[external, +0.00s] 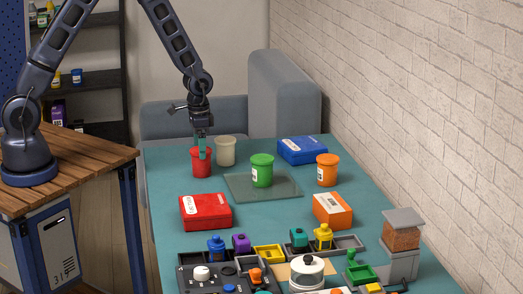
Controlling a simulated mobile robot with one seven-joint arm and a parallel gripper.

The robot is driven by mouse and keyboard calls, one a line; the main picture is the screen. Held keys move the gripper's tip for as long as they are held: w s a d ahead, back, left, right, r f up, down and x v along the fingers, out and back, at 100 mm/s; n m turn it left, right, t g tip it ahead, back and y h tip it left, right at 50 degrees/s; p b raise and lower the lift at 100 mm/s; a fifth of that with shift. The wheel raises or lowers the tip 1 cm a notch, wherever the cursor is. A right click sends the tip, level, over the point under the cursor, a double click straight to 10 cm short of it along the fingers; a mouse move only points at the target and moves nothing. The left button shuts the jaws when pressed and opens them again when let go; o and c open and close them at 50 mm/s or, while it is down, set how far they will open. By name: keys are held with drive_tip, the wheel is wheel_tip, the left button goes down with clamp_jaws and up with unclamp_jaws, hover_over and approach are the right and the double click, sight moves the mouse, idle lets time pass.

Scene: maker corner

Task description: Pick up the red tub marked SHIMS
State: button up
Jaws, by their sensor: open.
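A red tub (199,168) stands upright near the far left of the teal table (170,240). Its marking cannot be read in this view. My gripper (202,151) points down from above, with its fingers at the tub's rim. A teal finger overlaps the front of the tub in the picture. I cannot tell whether the fingers touch the tub or straddle its wall. The jaws are open.
A cream tub (225,150) stands close to the red tub's right. A green tub (262,171) stands on a glass plate (285,190). An orange tub (327,170), blue box (302,150), red box (206,212) and orange box (332,210) lie around. The near end is crowded.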

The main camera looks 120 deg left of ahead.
sight(201, 162)
drive_tip(key=shift+w+d+f, duration=0.1)
drive_tip(key=shift+w+f, duration=0.05)
drive_tip(key=shift+f, duration=1)
drive_tip(key=shift+w+f, duration=0.15)
drive_tip(key=shift+f, duration=0.95)
drive_tip(key=c, duration=1)
